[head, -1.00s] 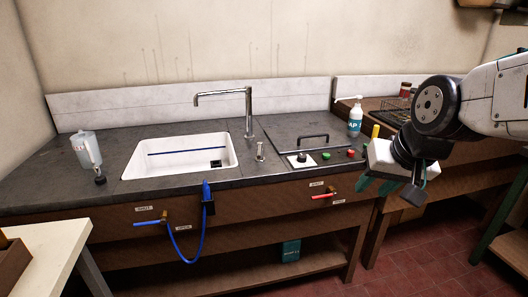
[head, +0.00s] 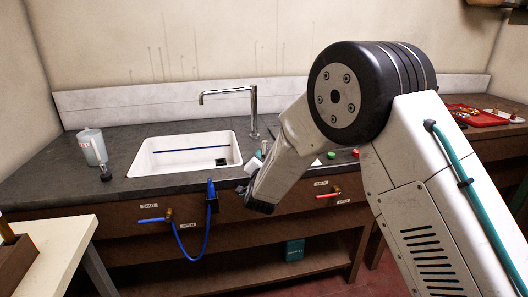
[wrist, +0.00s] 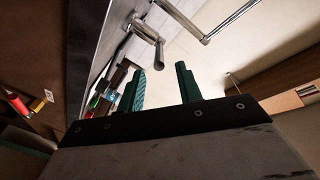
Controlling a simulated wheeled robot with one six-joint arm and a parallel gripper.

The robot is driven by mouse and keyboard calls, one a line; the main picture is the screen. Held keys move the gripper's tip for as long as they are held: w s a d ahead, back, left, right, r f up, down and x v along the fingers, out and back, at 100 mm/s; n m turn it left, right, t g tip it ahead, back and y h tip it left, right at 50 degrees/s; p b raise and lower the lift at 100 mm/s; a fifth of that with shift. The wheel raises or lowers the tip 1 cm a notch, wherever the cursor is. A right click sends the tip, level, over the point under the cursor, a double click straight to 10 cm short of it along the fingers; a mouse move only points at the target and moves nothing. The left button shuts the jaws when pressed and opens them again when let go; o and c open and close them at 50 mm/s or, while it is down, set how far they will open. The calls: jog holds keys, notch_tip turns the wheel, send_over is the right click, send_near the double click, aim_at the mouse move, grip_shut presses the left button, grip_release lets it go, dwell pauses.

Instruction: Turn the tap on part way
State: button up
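The tall chrome tap (head: 254,112) stands behind the right side of the white sink (head: 150,165), its spout reaching left over the basin. A short metal post with a small lever (head: 264,147) stands on the counter to its right, partly hidden by my arm. In the wrist view a metal lever on a round post (wrist: 150,30) shows beyond the fingertips, with a long chrome pipe (wrist: 190,25) behind it. My gripper (wrist: 160,78) has its two teal fingers apart with nothing between them, short of the lever. In the head view my arm hides the fingers.
Blue-handled (head: 152,220) and red-handled (head: 328,194) valves sit on the counter front, beside small labels. A blue hose (head: 190,255) hangs below the sink. A clear jug (head: 92,148) stands left of the sink. A red tray (head: 480,115) lies at the far right.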

aim_at(264, 149)
jog(key=w, duration=0.7)
jog(key=shift+w+a+f, duration=0.15)
jog(key=shift+w+a, duration=0.05)
jog(key=shift+w, duration=0.2)
grip_shut()
